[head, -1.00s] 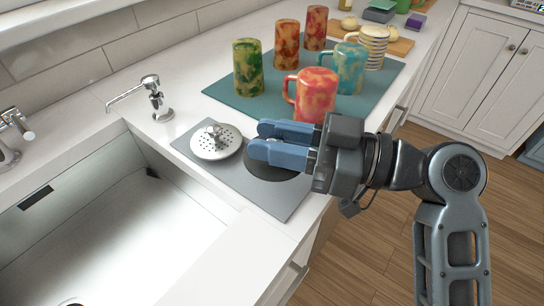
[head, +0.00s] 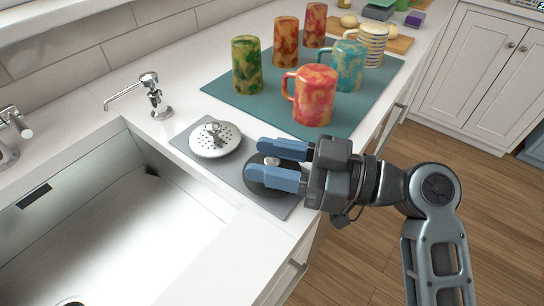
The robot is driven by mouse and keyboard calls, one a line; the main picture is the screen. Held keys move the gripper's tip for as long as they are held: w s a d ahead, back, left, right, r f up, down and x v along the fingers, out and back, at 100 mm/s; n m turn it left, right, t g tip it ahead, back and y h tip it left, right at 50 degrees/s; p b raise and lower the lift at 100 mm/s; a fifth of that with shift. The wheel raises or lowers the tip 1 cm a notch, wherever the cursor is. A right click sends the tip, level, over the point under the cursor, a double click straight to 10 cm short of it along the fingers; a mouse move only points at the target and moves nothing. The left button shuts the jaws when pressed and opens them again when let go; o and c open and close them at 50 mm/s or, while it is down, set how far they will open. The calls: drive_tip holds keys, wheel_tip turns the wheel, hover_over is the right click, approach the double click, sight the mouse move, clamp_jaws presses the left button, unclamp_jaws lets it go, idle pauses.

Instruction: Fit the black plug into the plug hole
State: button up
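The black plug (head: 262,189) is a dark round disc with a small pale knob (head: 271,160) on top. It lies on the grey mat on the counter, right of the sink, and is partly covered by my gripper. My gripper (head: 256,158) has two blue fingers, held apart. The knob shows between the fingers, with a gap visible on either side; exact finger height is hard to tell. The plug hole (head: 72,301) is only partly in view, in the sink floor at the bottom edge of the picture.
A perforated silver strainer (head: 215,140) lies on the grey mat (head: 186,136), left of the plug. The steel sink (head: 120,230) is at lower left, with a soap dispenser (head: 158,100) behind. Several mugs and tumblers stand on a teal mat (head: 228,92) behind my gripper.

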drive_tip(key=shift+o, duration=1.1)
drive_tip(key=shift+r, duration=0.15)
drive_tip(key=b+v, duration=0.1)
drive_tip(key=v, duration=1.1)
drive_tip(key=shift+b, duration=0.35)
